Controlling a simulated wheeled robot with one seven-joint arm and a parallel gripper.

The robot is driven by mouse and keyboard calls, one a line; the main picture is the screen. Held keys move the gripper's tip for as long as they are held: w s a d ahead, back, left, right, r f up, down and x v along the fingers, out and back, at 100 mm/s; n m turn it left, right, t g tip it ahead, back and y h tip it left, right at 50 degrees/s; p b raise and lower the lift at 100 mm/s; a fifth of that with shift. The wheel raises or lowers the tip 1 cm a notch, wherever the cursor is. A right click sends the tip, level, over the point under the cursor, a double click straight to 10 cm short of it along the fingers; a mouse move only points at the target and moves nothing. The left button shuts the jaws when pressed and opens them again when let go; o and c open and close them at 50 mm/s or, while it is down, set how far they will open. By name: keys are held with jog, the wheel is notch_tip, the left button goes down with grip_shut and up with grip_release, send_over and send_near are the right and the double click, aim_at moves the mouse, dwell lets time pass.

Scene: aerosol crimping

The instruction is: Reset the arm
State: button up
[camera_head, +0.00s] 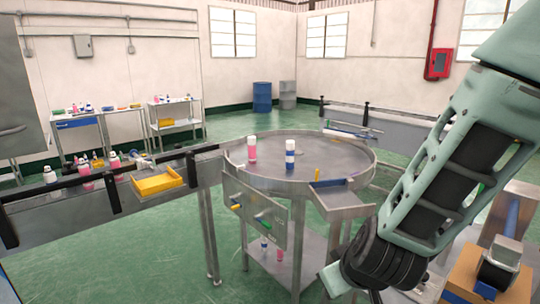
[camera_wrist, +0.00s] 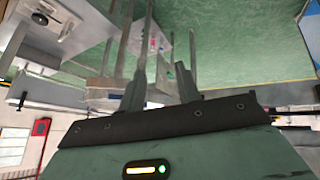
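My arm comes in from the upper right of the head view and slants down and left to a dark wrist joint near the bottom edge. My gripper is not clearly visible there. In the wrist view, my gripper (camera_wrist: 160,72) shows two dark fingers standing apart, with nothing between them. The fingers are open in free air and no object is seen touching them. The wrist view is tilted, with green floor at the top and a wall with a red box at the lower left.
A round steel table (camera_head: 300,183) stands left of my arm, bearing a pink bottle (camera_head: 252,150) and a blue-and-white bottle (camera_head: 290,155). A conveyor (camera_head: 85,205) with a yellow tray (camera_head: 158,181) lies left. A machine with an orange block (camera_head: 470,270) stands close at lower right.

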jog(key=s+a+r+n+g+y, duration=0.1)
jog(key=s+a+r+g+y, duration=0.15)
jog(key=s, duration=0.35)
jog(key=s+a+r+n+g+y, duration=0.1)
jog(key=s+a+r+g, duration=0.15)
jog(key=s, duration=0.35)
jog(key=s+d+r+g+h, duration=0.1)
jog(key=s+d+g+h, duration=0.1)
jog(key=s+d, duration=0.3)
jog(key=s+h, duration=0.1)
jog(key=s, duration=0.1)
jog(key=shift+s+d+n+h+b, duration=0.15)
jog(key=shift+s+n+h+b, duration=0.2)
jog(key=shift+s+n, duration=0.05)
